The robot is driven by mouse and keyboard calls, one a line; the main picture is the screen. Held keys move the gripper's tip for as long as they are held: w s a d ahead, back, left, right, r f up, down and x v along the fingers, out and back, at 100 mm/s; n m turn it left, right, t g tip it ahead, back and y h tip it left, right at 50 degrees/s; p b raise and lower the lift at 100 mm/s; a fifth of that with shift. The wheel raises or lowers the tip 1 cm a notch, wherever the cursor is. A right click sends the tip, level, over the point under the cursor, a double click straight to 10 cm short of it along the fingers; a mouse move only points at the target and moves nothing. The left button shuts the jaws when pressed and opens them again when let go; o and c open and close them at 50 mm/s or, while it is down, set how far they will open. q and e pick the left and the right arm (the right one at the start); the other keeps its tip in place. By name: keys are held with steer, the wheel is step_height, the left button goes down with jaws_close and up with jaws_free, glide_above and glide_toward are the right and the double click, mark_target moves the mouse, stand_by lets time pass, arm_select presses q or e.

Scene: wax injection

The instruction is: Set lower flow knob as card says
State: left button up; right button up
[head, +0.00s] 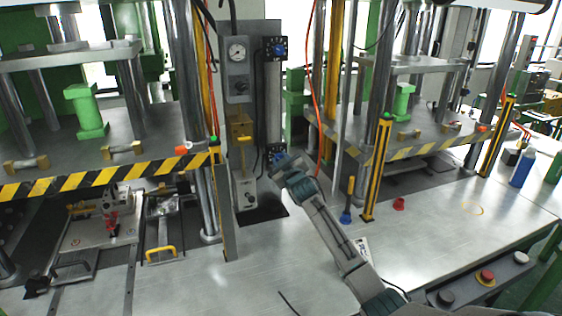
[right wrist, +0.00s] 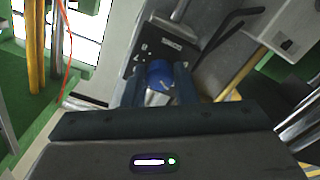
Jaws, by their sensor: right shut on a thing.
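The lower flow knob (right wrist: 160,74) is a blue round knob on a dark plate with small white markings (right wrist: 150,48). In the right wrist view it sits between the two fingers of my right gripper (right wrist: 158,88), which is shut on it. In the head view my right gripper (head: 283,165) reaches the lower end of the upright cylinder unit, and a little blue (head: 276,155) shows there. The upper flow knob (head: 279,49) is blue, at the top of the same unit. A small white printed card (head: 362,246) lies on the table, partly behind my right arm; its text is unreadable.
A gauge (head: 237,52) is on the grey panel left of the unit. A box with a yellow handle (head: 243,185) stands below it. Striped press guards (head: 110,173) flank both sides.

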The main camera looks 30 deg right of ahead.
steer(key=o, duration=1)
steer(key=shift+s+f, duration=0.1)
steer(key=b+v, duration=0.4)
steer(key=v, duration=0.6)
steer(key=shift+s, duration=0.3)
